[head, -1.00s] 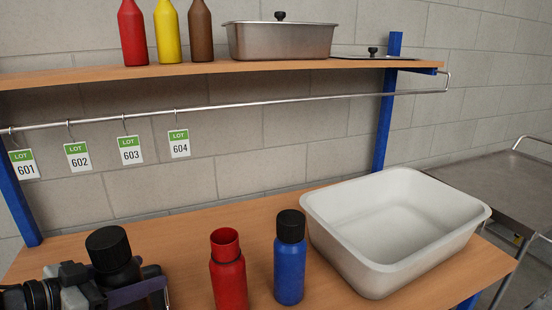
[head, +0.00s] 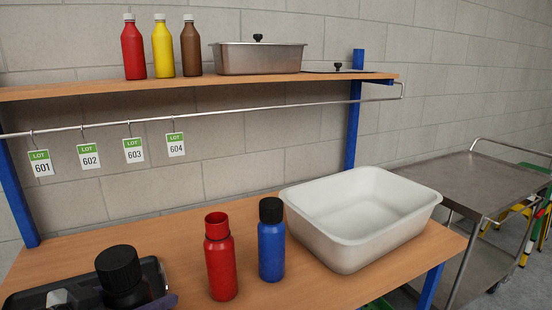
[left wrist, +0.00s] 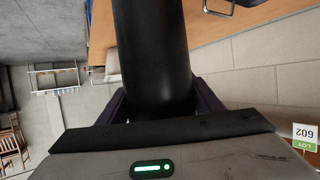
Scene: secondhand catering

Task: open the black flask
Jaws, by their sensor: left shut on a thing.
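The black flask (head: 120,279) is at the lower left of the head view, its ribbed black cap on top. My left gripper (left wrist: 160,102) is shut on the flask; in the left wrist view its purple fingers sit on either side of the smooth black body (left wrist: 152,50). In the head view only a bit of the gripper shows at the bottom edge. The flask's base is hidden there. My right gripper is not in view.
An open red flask (head: 221,268) and a capped blue flask (head: 271,250) stand on the wooden bench (head: 190,237). A white basin (head: 350,252) stands to their right. A dark tray (head: 152,272) lies behind the black flask. A shelf (head: 205,83) spans above.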

